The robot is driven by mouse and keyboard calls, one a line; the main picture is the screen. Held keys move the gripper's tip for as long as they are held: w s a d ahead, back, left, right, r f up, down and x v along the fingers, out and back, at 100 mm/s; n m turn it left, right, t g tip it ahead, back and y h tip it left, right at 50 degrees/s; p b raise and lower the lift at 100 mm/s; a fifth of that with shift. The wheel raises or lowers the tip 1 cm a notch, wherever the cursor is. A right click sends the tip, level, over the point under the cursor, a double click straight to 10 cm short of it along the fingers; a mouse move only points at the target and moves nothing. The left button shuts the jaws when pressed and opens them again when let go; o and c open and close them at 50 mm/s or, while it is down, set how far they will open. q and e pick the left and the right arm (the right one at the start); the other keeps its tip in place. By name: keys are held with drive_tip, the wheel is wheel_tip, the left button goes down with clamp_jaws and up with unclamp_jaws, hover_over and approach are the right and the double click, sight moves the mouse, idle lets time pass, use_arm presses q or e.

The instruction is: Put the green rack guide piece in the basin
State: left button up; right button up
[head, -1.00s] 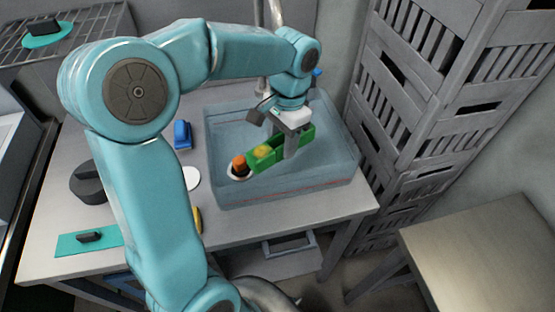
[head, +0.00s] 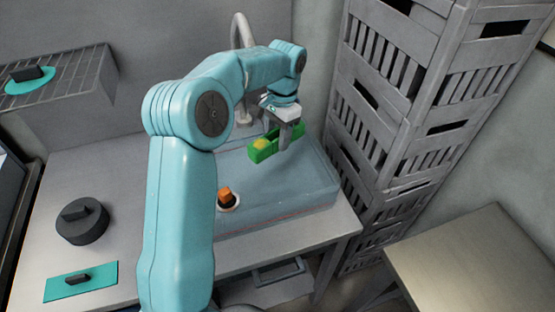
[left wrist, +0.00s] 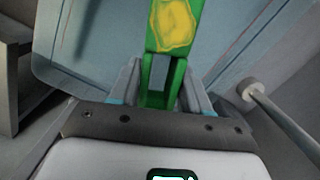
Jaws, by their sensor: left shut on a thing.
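The green rack guide piece (head: 264,151) has a yellow patch on it. My left gripper (head: 284,143) is shut on it and holds it over the clear, bluish basin (head: 300,185) at the right of the counter. In the left wrist view the green piece (left wrist: 174,30) sticks out from between the fingers of the left gripper (left wrist: 160,90). An orange piece on a white disc (head: 226,197) is seen at the basin's left end. I cannot tell how high the green piece is above the basin floor. My right gripper is not in view.
A faucet (head: 243,60) rises behind the basin. Slatted grey crates (head: 400,130) are stacked close to its right. A dark round piece with a handle (head: 82,221) and a teal plate (head: 80,282) lie at left. A wire rack (head: 75,75) stands behind them.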

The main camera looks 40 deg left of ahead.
sight(277, 175)
use_arm(q)
drive_tip(key=f, duration=1.2)
drive_tip(key=shift+w, duration=0.25)
drive_tip(key=shift+s+f, duration=0.1)
drive_tip(key=shift+f, duration=0.1)
drive_tip(key=o, duration=1.2)
wheel_tip(277, 175, up, 12)
drive_tip(key=w, duration=0.1)
drive_tip(key=shift+w+r+b, duration=0.2)
drive_tip(key=shift+w+b, duration=0.05)
drive_tip(key=shift+b, duration=0.1)
drive_tip(key=shift+d, duration=0.1)
